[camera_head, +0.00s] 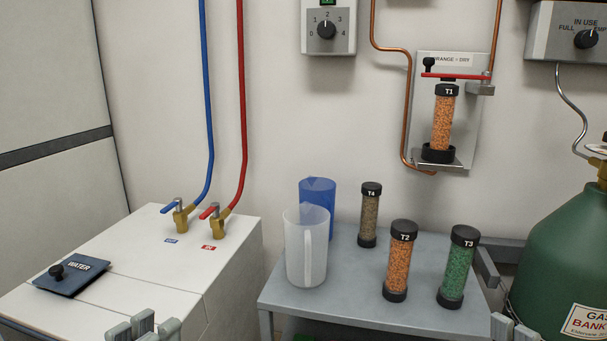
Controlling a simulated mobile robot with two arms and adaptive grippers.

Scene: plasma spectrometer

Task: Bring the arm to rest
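The tips of my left gripper (145,328) show at the bottom edge, in front of the white cabinet, with nothing seen between them. The tips of my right gripper (514,330) show at the bottom edge, right of the grey table. The rest of both grippers is cut off by the frame, so how far they are open is unclear. Both are apart from the tubes and jugs.
The grey table (350,310) holds a clear jug (306,260), a blue jug (318,195) and tubes T4 (370,220), T2 (400,262) and T3 (458,270). Tube T1 (442,120) sits in a wall bracket. A green gas cylinder (560,260) stands right.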

